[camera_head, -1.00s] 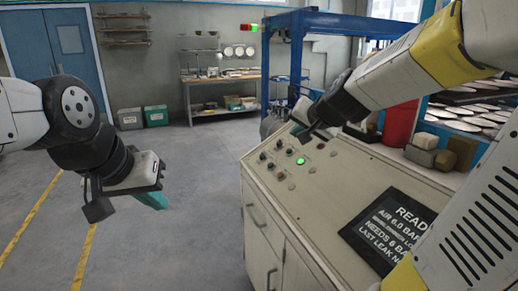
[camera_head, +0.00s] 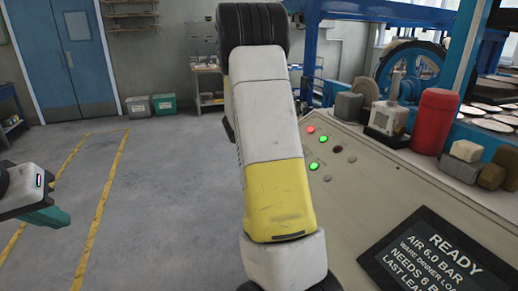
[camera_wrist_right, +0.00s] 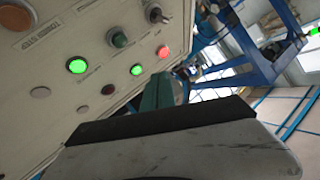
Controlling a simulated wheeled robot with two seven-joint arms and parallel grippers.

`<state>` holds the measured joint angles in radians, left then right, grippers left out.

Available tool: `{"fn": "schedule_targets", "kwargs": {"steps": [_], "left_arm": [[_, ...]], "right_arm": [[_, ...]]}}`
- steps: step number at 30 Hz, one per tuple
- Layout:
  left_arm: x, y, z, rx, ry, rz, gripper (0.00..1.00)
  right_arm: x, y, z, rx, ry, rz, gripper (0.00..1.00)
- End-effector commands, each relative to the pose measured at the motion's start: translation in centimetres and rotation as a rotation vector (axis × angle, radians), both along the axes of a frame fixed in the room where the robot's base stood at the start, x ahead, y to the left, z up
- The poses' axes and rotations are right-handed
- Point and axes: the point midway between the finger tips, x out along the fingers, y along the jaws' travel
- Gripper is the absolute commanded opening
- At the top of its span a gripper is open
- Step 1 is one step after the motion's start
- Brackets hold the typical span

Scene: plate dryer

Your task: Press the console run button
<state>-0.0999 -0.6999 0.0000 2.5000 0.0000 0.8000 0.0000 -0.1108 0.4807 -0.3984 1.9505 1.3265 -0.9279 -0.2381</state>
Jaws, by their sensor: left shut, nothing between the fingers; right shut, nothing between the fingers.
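The console (camera_head: 385,190) stands at the right in the head view. Its sloped panel carries a lit green button (camera_head: 314,166), a second green light (camera_head: 323,139) and a red light (camera_head: 311,129). The wrist view also shows the larger lit green button (camera_wrist_right: 77,66), the smaller green light (camera_wrist_right: 137,70) and the red light (camera_wrist_right: 163,52). The labels are too blurred to tell which control is run. My right gripper (camera_wrist_right: 158,90) is shut and empty, near the panel beside the lights; contact is not visible. My arm hides it in the head view. My left gripper (camera_head: 52,217) is shut and empty, away from the console.
The console screen (camera_head: 425,255) reads READY. A red cylinder (camera_head: 435,121), a small machine (camera_head: 388,117) and several blocks (camera_head: 466,151) stand along the console's back edge. Knobs (camera_wrist_right: 119,40) stick up from the panel. Floor at left is clear.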

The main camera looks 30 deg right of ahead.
Motion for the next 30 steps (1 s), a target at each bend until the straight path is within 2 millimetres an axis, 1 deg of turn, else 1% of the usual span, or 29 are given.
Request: {"fn": "schedule_targets", "kwargs": {"steps": [11,14,20,30], "left_arm": [[0.0,0.0,0.0,0.000,0.000,0.000,0.00],[0.0,0.0,0.0,0.000,0.000,0.000,0.00],[0.0,0.0,0.0,0.000,0.000,0.000,0.00],[0.0,0.0,0.0,0.000,0.000,0.000,0.00]], "right_arm": [[-0.2,-0.2,-0.1,-0.006,0.002,-0.013,0.00],[-0.2,-0.3,-0.4,-0.006,0.004,-0.012,0.00],[-0.4,-1.4,-2.2,-0.007,0.005,-0.013,0.00],[-0.6,-3.7,-6.2,-0.006,0.005,-0.011,0.00]]}}
